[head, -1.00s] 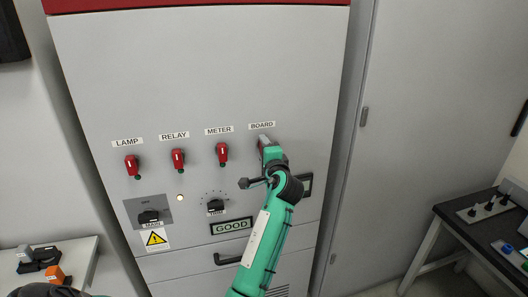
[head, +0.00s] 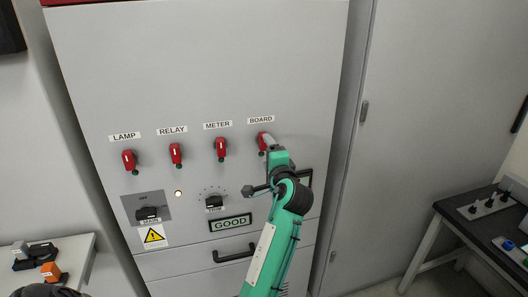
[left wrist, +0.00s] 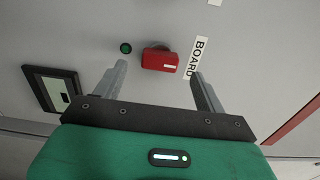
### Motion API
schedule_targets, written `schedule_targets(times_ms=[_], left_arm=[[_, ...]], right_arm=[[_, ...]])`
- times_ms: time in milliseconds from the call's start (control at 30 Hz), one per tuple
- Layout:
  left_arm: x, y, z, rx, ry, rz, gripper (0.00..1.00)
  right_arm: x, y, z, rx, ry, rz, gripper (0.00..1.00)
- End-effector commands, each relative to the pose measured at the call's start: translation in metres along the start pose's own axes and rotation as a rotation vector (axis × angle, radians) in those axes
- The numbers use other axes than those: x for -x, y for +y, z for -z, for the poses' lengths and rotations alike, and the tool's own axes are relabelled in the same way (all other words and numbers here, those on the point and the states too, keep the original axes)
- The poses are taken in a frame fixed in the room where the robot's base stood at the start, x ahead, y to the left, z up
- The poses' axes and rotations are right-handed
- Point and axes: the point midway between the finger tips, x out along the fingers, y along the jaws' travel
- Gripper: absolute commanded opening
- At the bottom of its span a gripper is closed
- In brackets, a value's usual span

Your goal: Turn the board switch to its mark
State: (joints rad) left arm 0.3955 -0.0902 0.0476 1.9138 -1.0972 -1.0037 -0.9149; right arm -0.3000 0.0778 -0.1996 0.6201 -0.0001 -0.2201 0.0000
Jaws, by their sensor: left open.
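The red board switch (head: 262,143) is the rightmost in the row of red switches, under the BOARD label (head: 261,120). In the left wrist view the red handle (left wrist: 160,60) carries a short white line, and a round green spot (left wrist: 126,47) sits beside it, on the side away from the label. My left gripper (head: 270,142) is at the switch and partly hides it in the head view. In the left wrist view its open fingers (left wrist: 158,72) stand either side of the handle, with gaps visible and nothing held. My right gripper is not seen.
The lamp (head: 129,160), relay (head: 176,153) and meter (head: 220,148) switches stand left of it. Below are a black main switch (head: 147,213), a tune dial (head: 214,202) and a GOOD display (head: 231,223). A dark bench (head: 480,225) stands right.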

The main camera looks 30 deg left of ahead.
Motion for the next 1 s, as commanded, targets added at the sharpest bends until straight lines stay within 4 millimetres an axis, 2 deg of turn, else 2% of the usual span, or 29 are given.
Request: schedule_targets(times_ms=[100, 333, 500, 1000], left_arm=[[0.026, 0.004, 0.001, 0.003, 0.002, -0.001, 0.73], [0.059, 0.002, 0.0, 0.001, 0.001, -0.001, 0.73], [0.065, 0.001, 0.0, 0.0, 0.0, -0.001, 0.73], [0.065, 0.003, 0.002, -0.002, 0.004, -0.003, 0.73]], right_arm=[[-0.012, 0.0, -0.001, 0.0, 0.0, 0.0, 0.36], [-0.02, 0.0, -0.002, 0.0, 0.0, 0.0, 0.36], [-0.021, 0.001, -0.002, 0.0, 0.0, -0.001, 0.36], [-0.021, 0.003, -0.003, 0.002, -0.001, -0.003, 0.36]])
